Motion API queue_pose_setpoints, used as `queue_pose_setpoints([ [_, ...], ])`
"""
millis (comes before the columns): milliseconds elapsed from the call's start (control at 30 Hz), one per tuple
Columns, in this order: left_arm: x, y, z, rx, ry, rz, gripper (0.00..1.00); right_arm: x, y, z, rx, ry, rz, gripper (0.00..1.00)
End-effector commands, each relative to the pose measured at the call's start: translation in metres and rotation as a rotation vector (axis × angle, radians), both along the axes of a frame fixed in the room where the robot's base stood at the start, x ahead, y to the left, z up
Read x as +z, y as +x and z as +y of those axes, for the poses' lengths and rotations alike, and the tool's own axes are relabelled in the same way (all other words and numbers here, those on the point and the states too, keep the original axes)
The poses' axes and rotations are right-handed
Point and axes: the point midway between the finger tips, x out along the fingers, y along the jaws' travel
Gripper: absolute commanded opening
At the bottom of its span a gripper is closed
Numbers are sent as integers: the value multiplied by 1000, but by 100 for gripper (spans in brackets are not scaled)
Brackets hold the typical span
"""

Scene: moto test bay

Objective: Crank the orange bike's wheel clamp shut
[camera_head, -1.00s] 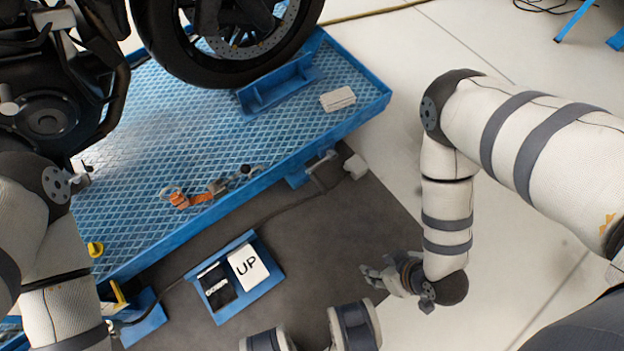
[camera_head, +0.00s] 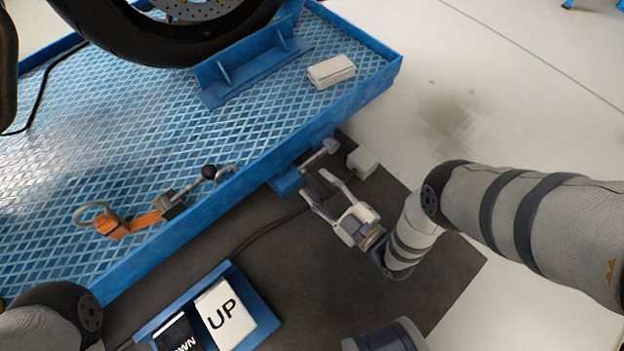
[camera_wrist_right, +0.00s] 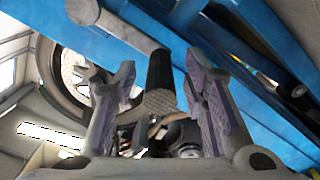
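The front wheel (camera_head: 165,35) of the bike, black with a metal disc, stands on the blue lift at the top left; no orange bodywork shows. The blue clamp (camera_head: 250,65) is beside the wheel. A grey crank (camera_head: 318,156) sticks out from the lift's side edge. My right gripper (camera_head: 320,186) is open just below the crank, pointing at it. In the right wrist view, a grey bar (camera_wrist_right: 110,22) with a dark grip (camera_wrist_right: 161,75) appears between the open fingers (camera_wrist_right: 160,90); contact cannot be told. My left arm shows at lower left, its gripper out of view.
The lift deck (camera_head: 110,165) holds an orange ratchet strap (camera_head: 125,225) and a white box (camera_head: 331,71). A blue pedal unit marked UP (camera_head: 225,315) lies on the dark mat (camera_head: 290,260). A small white block (camera_head: 362,162) is right of the crank.

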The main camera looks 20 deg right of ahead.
Motion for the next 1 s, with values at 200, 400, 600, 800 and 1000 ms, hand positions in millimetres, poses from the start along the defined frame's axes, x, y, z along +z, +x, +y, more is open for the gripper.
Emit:
queue_pose_setpoints([
  [200, -7, 0, -1, 0, -2, 3, 40, -1, 24, 9, -1, 0, 2, 40],
  [400, -7, 0, -1, -1, -3, 3, 40, 0, 26, 9, 0, 0, 2, 40],
  [600, -7, 0, -1, -1, -3, 3, 40, 0, 26, 9, 0, 0, 2, 8],
  [800, -7, 0, -1, 0, -2, 3, 40, -1, 26, 9, -1, 0, 3, 0],
  [1000, -5, 0, -1, 0, -2, 2, 40, 2, 26, 9, -1, 19, 10, 0],
])
